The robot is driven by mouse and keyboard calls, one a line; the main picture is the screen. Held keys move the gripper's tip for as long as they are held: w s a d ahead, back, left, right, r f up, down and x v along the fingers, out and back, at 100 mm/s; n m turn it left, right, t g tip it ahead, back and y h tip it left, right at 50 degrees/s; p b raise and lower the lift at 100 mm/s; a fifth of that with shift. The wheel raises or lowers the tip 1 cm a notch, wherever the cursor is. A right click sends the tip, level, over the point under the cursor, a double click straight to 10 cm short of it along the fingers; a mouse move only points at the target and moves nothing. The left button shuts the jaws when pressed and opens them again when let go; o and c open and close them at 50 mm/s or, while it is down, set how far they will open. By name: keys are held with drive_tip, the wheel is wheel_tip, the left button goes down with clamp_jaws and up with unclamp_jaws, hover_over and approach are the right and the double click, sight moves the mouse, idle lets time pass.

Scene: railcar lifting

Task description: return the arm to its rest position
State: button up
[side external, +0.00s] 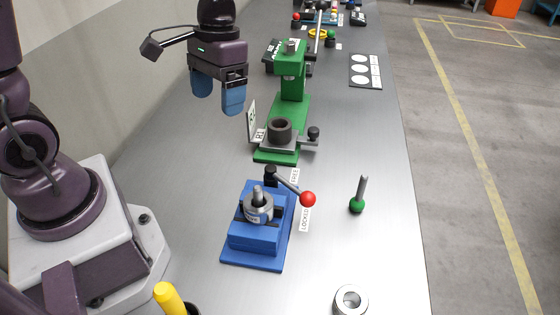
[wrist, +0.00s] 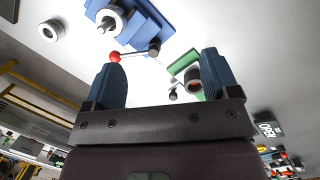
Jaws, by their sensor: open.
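My gripper (side external: 217,100) hangs above the bench at the upper left in the side view, left of the green press. Its two blue fingers are apart with nothing between them. In the wrist view my gripper (wrist: 160,80) also shows open and empty, with bench surface and parts beyond it. No object touches the fingers.
A green press (side external: 292,90) stands right of my gripper. A blue clamp fixture (side external: 260,240) with a red-knobbed lever (side external: 308,199) is nearer. A green-handled pin (side external: 357,204), a metal ring (side external: 350,300) and a yellow handle (side external: 168,298) are also near. A wall is at left.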

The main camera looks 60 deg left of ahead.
drive_tip(key=s+d+r+m+t, duration=0.1)
drive_tip(key=s+r+m+t, duration=0.1)
drive_tip(key=s+r+t, duration=0.5)
drive_tip(key=shift+s+r+y, duration=0.4)
drive_tip(key=shift+s+r, duration=0.4)
drive_tip(key=shift+r, duration=1.15)
